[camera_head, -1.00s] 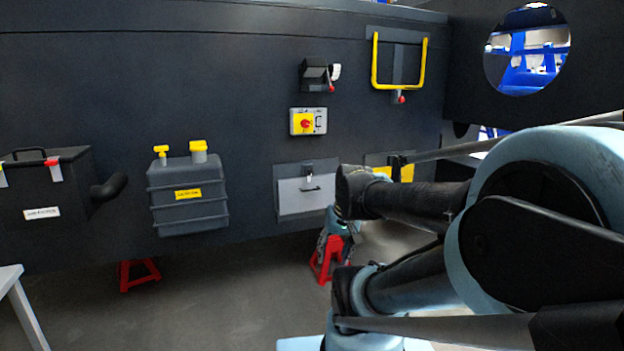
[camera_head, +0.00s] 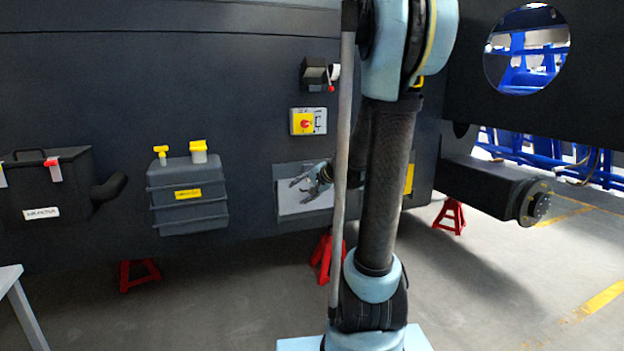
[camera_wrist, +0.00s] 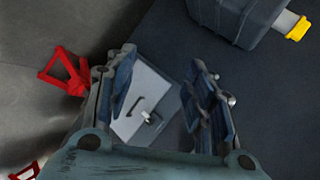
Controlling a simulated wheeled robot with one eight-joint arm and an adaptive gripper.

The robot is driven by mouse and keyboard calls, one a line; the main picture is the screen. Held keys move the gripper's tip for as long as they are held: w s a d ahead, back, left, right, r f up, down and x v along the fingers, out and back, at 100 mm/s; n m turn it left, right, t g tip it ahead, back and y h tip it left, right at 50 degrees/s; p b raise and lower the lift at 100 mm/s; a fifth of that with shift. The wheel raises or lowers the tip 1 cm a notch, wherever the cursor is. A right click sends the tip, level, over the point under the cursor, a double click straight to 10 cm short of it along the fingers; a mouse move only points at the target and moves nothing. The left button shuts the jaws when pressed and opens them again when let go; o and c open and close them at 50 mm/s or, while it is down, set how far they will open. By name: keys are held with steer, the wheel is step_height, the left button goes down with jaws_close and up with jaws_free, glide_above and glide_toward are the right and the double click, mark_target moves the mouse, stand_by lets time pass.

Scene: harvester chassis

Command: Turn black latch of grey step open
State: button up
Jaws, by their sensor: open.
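The grey step (camera_head: 287,205) is a light panel set in the dark chassis wall, partly covered by my gripper and arm in the head view. In the wrist view the step (camera_wrist: 153,85) shows between my fingers, with a dark bar handle (camera_wrist: 141,104). A small latch (camera_wrist: 152,118) with a pale glint sits by the panel's edge; its black part is hard to make out, and it is hidden in the head view. My gripper (camera_head: 299,190) is open and empty in front of the step, fingers pointing left in the head view. I cannot tell any contact.
A grey ribbed tank (camera_head: 188,205) with yellow caps hangs left of the step. A yellow-and-red switch (camera_head: 307,121) is above it. Red stands (camera_head: 321,256) are below on the floor. A dark beam (camera_head: 490,187) juts out at right.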

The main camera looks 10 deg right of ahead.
steer(key=w+d+m+t, duration=0.2)
steer(key=w+m, duration=0.2)
steer(key=w, duration=0.5)
steer(key=w+d+m+t, duration=0.3)
steer(key=w, duration=0.5)
steer(key=w+d+f+m+t+h, duration=0.2)
steer(key=w+d+f+m+t, duration=0.2)
steer(key=w+d+f+m, duration=0.55)
steer(key=x, duration=1.8)
steer(key=shift+a+r, duration=0.25)
steer(key=shift+a, duration=0.1)
steer(key=shift+w+n, duration=0.1)
steer(key=shift+n, duration=0.15)
steer(key=shift+c, duration=0.3)
steer(key=c, duration=1)
